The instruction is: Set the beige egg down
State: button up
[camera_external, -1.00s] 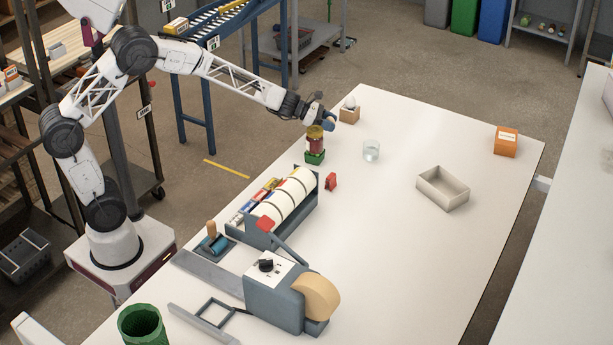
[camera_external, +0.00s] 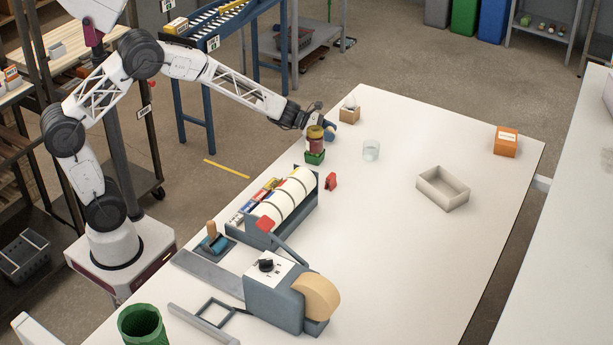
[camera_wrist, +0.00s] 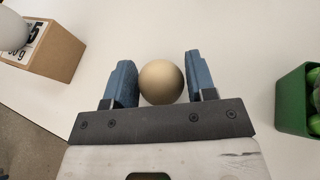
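The beige egg (camera_wrist: 161,82) is between the two blue fingers of my gripper (camera_wrist: 161,80) in the wrist view, with its sides at or very near both finger pads. The gripper looks shut on it. White table surface shows around the egg; I cannot tell whether the egg touches it. In the external view my gripper (camera_external: 330,131) is low over the far left edge of the table (camera_external: 400,255), and the egg is hidden there by the fingers.
A cardboard box (camera_external: 349,116) with a pale rounded object on top stands just beyond the gripper. A green container (camera_external: 314,158) with a red jar (camera_external: 315,140) stands on the near side. A clear glass (camera_external: 371,150) is to the right. Open table lies farther right.

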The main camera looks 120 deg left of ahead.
jog(key=o, duration=0.3)
jog(key=shift+r, duration=0.15)
jog(key=shift+v, duration=1.65)
notch_tip(320, 180, up, 7)
jog(key=shift+a+r, duration=0.15)
jog(key=shift+r, duration=0.05)
